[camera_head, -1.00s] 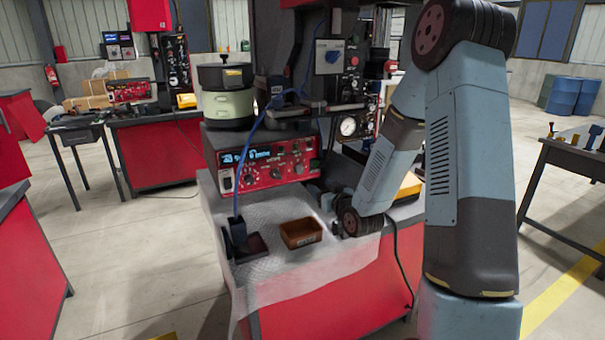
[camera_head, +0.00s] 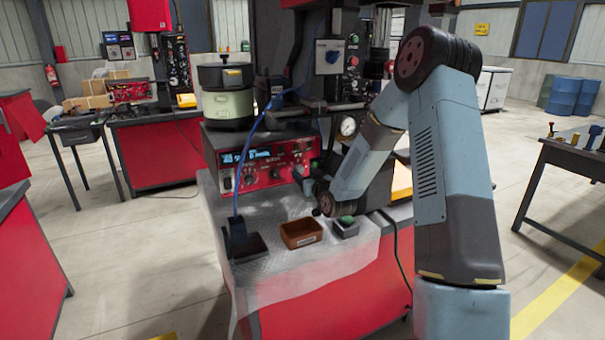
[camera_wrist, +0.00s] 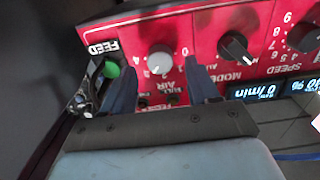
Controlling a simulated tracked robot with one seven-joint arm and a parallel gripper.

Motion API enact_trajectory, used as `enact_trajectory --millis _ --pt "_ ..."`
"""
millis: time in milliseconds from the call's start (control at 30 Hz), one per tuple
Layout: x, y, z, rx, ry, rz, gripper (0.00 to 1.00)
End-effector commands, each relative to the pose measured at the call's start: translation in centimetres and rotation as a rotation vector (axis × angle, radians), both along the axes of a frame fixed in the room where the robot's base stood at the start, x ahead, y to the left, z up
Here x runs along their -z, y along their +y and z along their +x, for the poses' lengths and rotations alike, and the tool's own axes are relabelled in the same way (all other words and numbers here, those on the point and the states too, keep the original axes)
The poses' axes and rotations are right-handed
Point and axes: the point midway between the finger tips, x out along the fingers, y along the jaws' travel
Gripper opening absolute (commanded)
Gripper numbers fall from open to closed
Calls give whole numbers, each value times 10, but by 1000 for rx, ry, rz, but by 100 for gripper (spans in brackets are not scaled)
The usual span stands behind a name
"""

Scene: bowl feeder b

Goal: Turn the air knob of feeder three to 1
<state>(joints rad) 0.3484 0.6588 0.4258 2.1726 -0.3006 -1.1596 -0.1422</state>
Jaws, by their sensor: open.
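The red control panel (camera_head: 250,172) of the feeder stands at the back of the workbench in the head view. In the wrist view the panel (camera_wrist: 205,20) appears upside down. Its light grey air knob (camera_wrist: 160,60), labelled AIR, lies between the tips of my gripper (camera_wrist: 159,68). The two blue-grey fingers are open, one on each side of the knob, and I see gaps beside it. The knob's exact setting is too small to read. In the head view my gripper (camera_head: 304,182) is at the panel's right end, partly hidden.
Black mode (camera_wrist: 236,46) and speed (camera_wrist: 303,37) knobs sit right of the air knob in the wrist view. A green button (camera_wrist: 111,69) is close to the left finger.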

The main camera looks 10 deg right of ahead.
Motion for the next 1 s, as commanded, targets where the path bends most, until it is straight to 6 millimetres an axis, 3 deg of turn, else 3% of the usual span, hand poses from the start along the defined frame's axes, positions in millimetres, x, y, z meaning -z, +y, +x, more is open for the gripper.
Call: enact_trajectory --millis 200,567,1000 --pt "0 6 18 -1 0 0 60" --pt "0 7 21 -1 1 0 60" --pt "0 6 21 -1 0 0 18"
